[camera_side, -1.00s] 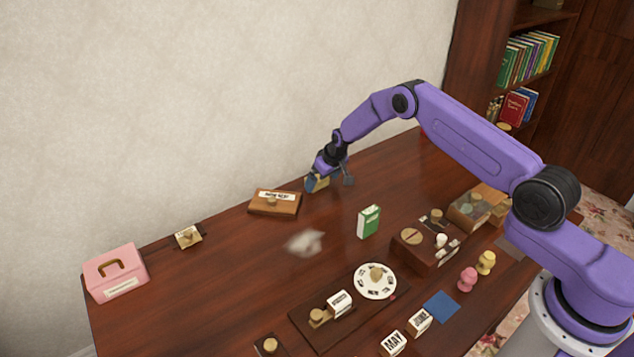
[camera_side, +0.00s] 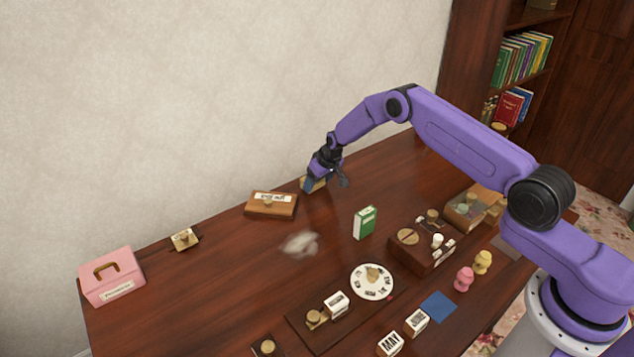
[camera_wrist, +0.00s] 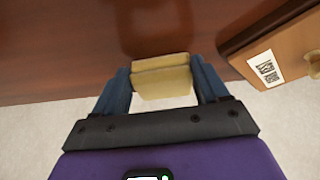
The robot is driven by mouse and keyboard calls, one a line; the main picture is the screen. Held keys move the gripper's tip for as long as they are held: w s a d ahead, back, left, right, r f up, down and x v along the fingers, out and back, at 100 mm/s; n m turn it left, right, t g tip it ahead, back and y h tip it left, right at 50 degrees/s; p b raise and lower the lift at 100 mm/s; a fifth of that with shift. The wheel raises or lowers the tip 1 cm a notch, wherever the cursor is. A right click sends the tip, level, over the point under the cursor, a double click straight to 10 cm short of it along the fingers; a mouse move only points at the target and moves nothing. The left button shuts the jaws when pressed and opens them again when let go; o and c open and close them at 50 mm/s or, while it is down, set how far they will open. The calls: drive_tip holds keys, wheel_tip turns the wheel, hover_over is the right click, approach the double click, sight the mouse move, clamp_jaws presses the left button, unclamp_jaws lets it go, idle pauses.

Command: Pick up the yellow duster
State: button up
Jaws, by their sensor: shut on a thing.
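The yellow duster (camera_wrist: 162,78) is a small pale-yellow block between my two blue fingers in the wrist view. My gripper (camera_wrist: 163,88) is shut on it, with a finger against each side. In the side view my gripper (camera_side: 318,184) is at the back of the table near the wall, and the duster (camera_side: 318,185) shows partly behind the near finger. I cannot tell for sure whether the duster touches the table.
A wooden box with a label and knob (camera_side: 271,205) stands just left of my gripper and also shows in the wrist view (camera_wrist: 275,50). The wall is close behind. A green box (camera_side: 365,222) stands to the front right, and a whitish dusty patch (camera_side: 300,244) lies in front.

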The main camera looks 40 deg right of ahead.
wheel_tip(320, 180, up, 3)
drive_tip(key=s+r, duration=0.9)
drive_tip(key=s, duration=0.5)
drive_tip(key=shift+r, duration=0.35)
drive_tip(key=shift+a, duration=0.1)
